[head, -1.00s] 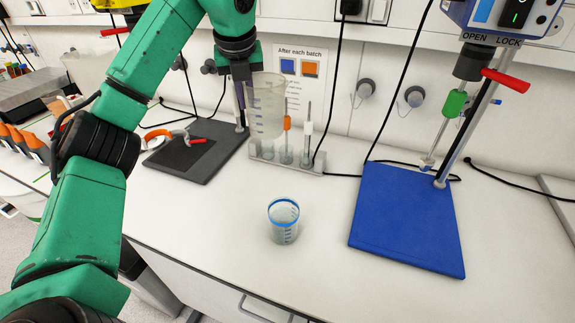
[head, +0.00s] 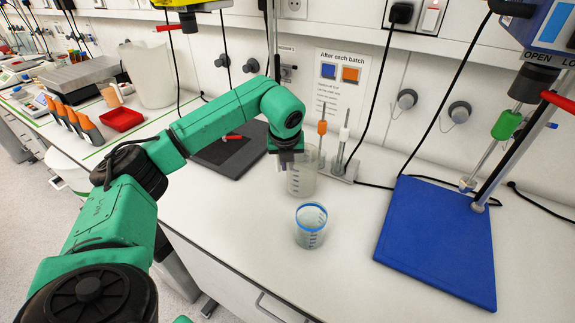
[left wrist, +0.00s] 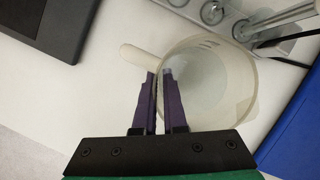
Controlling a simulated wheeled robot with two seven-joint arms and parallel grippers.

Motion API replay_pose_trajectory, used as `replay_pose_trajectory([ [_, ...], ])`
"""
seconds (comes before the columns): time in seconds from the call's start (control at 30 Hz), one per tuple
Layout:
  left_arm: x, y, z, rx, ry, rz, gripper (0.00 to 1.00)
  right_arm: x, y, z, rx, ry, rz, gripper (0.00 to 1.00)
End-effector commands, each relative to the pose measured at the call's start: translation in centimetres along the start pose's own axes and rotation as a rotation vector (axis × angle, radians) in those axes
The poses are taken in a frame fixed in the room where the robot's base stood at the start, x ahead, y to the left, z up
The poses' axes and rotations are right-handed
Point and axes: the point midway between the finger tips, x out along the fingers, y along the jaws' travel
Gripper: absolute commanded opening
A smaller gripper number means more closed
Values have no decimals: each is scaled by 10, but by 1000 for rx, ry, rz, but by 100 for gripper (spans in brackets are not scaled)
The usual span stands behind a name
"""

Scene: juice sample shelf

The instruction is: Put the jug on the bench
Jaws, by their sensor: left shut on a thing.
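The translucent, graduated jug (head: 302,178) is upright at the middle of the bench (head: 225,215), just below my left gripper (head: 287,157). In the left wrist view I look down into the jug (left wrist: 215,85); its pale handle (left wrist: 143,58) points to the upper left. The purple fingers of my left gripper (left wrist: 160,78) are closed at the jug's near side, by the handle. The gripper partly covers the jug in the head view. I cannot tell whether the jug's base touches the bench. My right gripper is not in view.
A blue-rimmed clear beaker (head: 311,226) stands just in front of the jug. A rack with probes (head: 340,168) stands behind it, a dark pad (head: 228,150) to the left, a blue stand base (head: 440,240) to the right. The front left bench is clear.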

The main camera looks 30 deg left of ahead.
Motion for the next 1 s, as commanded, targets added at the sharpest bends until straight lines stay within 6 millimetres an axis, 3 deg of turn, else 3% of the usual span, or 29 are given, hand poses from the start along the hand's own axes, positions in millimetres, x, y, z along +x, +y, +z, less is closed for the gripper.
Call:
replay_pose_trajectory([
  [0.1,10,0,-4,0,-2,-2,0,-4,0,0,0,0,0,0],
  [0.4,14,0,-5,-1,-3,-3,0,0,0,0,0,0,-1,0],
  [0.43,14,1,-5,0,-1,0,16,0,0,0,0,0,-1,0],
  [0.5,14,1,-5,0,-1,0,39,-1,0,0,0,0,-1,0],
  [0.87,9,0,-4,0,-2,-1,39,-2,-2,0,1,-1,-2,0],
  [1.0,-14,0,-4,0,-5,-4,39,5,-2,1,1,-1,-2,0],
])
